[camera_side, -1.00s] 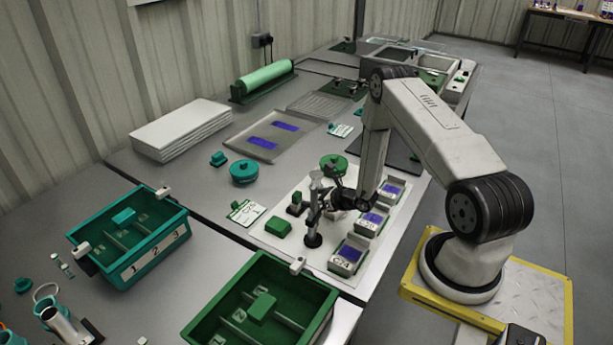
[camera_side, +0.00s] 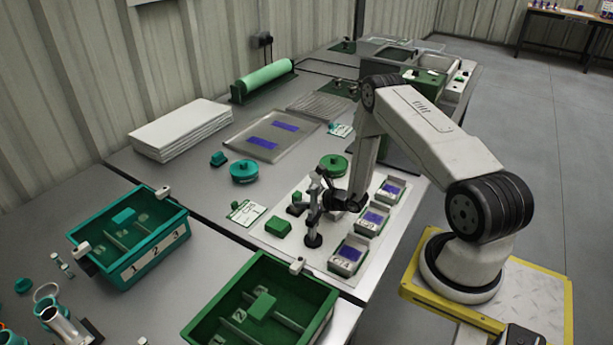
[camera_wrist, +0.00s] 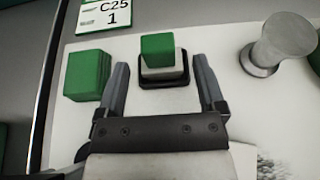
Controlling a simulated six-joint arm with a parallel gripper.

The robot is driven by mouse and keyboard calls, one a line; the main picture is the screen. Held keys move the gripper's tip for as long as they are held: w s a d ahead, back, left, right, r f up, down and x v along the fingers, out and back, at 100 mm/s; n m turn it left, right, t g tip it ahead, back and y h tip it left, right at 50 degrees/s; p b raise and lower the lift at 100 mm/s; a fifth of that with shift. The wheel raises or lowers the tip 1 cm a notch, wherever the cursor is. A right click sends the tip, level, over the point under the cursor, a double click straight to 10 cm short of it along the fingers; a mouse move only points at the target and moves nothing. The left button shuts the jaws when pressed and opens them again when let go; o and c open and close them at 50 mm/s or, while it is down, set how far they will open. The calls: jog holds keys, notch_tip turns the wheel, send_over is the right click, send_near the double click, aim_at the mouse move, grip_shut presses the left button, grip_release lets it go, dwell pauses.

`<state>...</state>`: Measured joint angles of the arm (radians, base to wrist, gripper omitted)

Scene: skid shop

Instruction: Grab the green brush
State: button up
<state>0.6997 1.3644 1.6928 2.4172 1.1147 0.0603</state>
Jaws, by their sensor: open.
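A small block with a green top (camera_wrist: 158,48) and a pale lower part stands upright in a black base on the white board. It looks like the green brush. In the side view the same green-topped piece (camera_side: 297,207) is partly hidden close to my gripper (camera_side: 316,188). In the wrist view my gripper (camera_wrist: 164,84) is open, its two fingers on either side of the piece in the picture, with clear gaps. Nothing is between the fingertips in a grip; I cannot tell their exact height over it.
A green block (camera_wrist: 88,75) lies left of the piece. A metal post with a round top (camera_wrist: 280,45) stands to the right. Label card C25 (camera_wrist: 110,14) lies beyond. Three small trays (camera_side: 348,256) line the board's right side. A green bin (camera_side: 260,300) stands in front.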

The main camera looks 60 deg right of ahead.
aim_at(300, 197)
jog(key=shift+x, duration=2.5)
grip_shut()
jog(key=shift+r, duration=0.1)
jog(key=shift+r, duration=4.9)
